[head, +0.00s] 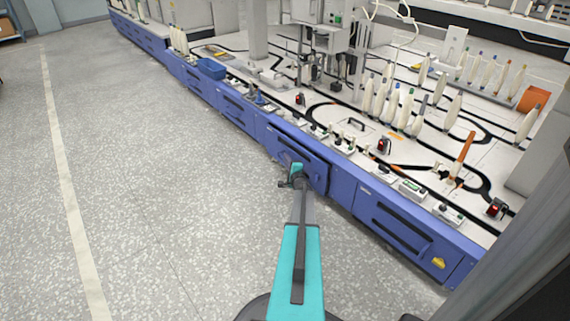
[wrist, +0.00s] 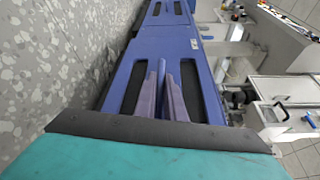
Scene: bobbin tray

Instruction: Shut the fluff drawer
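The fluff drawer seems to be the blue front (head: 313,170) with a long dark slot, low on the machine's side, in the middle of the head view. Its front also fills the middle of the wrist view (wrist: 110,98). Whether it stands out from its neighbours is hard to tell. My gripper (head: 296,172) is right in front of it in the head view.
More blue fronts with slots run along the machine, including one to the right (head: 400,232). Above them is a white deck (head: 345,115) with bobbins and black tracks. A blue bin (head: 211,68) sits on its edge. The speckled floor (head: 150,180) to the left is clear.

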